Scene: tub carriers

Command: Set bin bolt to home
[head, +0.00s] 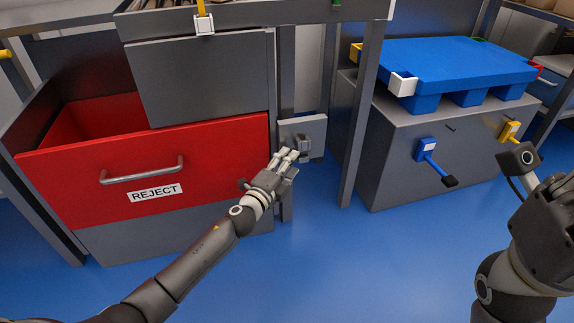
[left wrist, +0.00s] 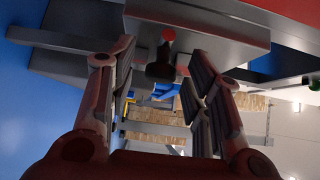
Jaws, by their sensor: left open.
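The bin bolt shows as a dark handle (left wrist: 160,67) on a grey block (left wrist: 215,22) in the left wrist view. A round red spot (left wrist: 168,34) is beside it. In the head view its grey mounting plate (head: 316,130) is right of the red REJECT bin (head: 220,150), and the fingers partly hide the bolt. My left gripper (head: 289,156) is open in front of the plate. In the left wrist view the handle appears between its fingers (left wrist: 160,85); I cannot tell whether they touch. My right gripper (head: 548,200) is at the right edge, partly cut off.
The red bin has a metal handle (head: 143,172) and stands partly pulled out. A grey cabinet (head: 385,150) at right carries a blue pallet (head: 455,58), a blue lever (head: 430,155) and a yellow latch (head: 508,131). A frame post (head: 362,110) stands right of the plate. Blue floor is clear in front.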

